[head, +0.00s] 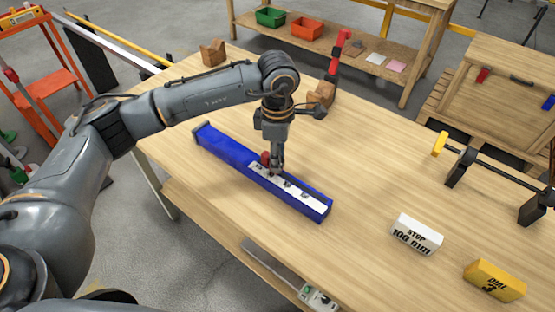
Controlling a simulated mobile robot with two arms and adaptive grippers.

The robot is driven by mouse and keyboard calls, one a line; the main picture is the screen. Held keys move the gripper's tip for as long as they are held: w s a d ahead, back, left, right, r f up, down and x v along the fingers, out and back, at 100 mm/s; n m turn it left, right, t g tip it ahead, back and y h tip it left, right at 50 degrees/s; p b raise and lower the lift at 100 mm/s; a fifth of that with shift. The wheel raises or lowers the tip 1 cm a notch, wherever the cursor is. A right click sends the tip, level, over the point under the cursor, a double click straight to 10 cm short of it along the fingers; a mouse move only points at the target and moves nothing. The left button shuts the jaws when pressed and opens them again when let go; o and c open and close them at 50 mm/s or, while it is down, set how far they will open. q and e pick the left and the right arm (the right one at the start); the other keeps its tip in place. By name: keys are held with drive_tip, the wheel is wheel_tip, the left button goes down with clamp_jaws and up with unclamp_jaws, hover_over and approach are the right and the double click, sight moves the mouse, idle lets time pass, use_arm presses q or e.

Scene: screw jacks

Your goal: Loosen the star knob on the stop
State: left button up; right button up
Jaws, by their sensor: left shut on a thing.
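The stop is a long blue rail (222,143) with a pale metal strip (310,200) along part of its top, lying across the wooden table. A small red part (265,157) shows on the rail beside my left gripper; I cannot tell if it is the star knob. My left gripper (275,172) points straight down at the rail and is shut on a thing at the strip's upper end. The fingers hide most of what they hold. My right gripper is not in view.
A white block (417,234) reading "STOP 100 mm" and a yellow block (494,280) reading "DIAL 3" stand on the table (370,170) at right. Dark clamps on a bar (500,181) stand at the right edge. A red clamp (338,55) and wooden blocks (213,52) are at the back.

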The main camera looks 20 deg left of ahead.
use_arm(q)
drive_tip(key=shift+n, duration=0.3)
drive_tip(key=o, duration=1.1)
drive_tip(key=shift+o, duration=0.2)
drive_tip(key=shift+r, duration=0.1)
wheel_tip(320, 180, up, 12)
